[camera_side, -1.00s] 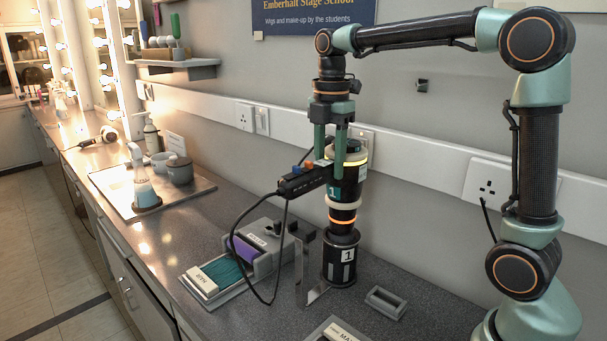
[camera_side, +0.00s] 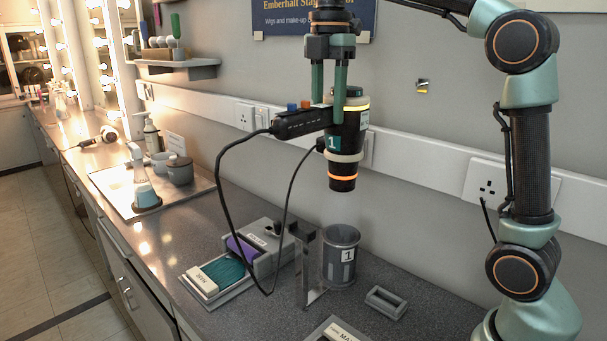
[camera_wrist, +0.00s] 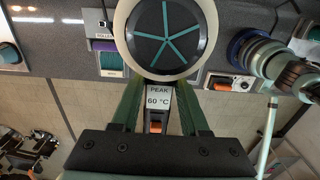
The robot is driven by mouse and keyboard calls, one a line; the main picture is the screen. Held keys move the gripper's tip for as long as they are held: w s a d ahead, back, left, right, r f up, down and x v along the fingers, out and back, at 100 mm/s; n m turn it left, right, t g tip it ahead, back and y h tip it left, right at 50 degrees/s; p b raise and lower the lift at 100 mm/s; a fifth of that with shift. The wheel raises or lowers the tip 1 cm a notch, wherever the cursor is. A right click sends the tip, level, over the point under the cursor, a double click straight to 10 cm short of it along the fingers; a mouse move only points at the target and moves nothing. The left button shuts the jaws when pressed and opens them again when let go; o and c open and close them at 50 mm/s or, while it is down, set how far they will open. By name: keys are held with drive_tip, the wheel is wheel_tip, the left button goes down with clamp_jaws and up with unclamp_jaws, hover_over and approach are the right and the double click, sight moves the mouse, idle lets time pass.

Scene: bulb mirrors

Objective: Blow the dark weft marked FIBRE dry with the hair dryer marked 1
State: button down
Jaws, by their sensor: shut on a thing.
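The hair dryer marked 1 (camera_side: 345,150) is a black upright cylinder with a pale collar and glowing orange and yellow rings. My gripper (camera_side: 328,88) is shut on it and holds it above the grey cup marked 1 (camera_side: 341,258), clear of the cup. In the wrist view the dryer's round end (camera_wrist: 165,38) shows teal spokes beyond my gripper (camera_wrist: 158,88). I cannot make out a FIBRE label or tell which weft is dark.
An upright metal bracket (camera_side: 306,265) stands between the stand and the cup. A black cable (camera_side: 226,180) loops down from the dryer's side. A small grey frame (camera_side: 386,302) lies right of the cup. A tray (camera_side: 120,195) with a bottle stands farther left. The wall is close behind.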

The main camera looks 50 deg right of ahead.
drive_tip(key=s+a, duration=0.7)
drive_tip(key=a, duration=0.4)
drive_tip(key=s+a, duration=0.7)
drive_tip(key=a, duration=0.3)
wheel_tip(320, 180, down, 12)
drive_tip(key=shift+r, duration=0.15)
drive_tip(key=shift+s, duration=0.2)
drive_tip(key=shift+s, duration=0.8)
drive_tip(key=shift+w, duration=0.15)
drive_tip(key=shift+w, duration=1.7)
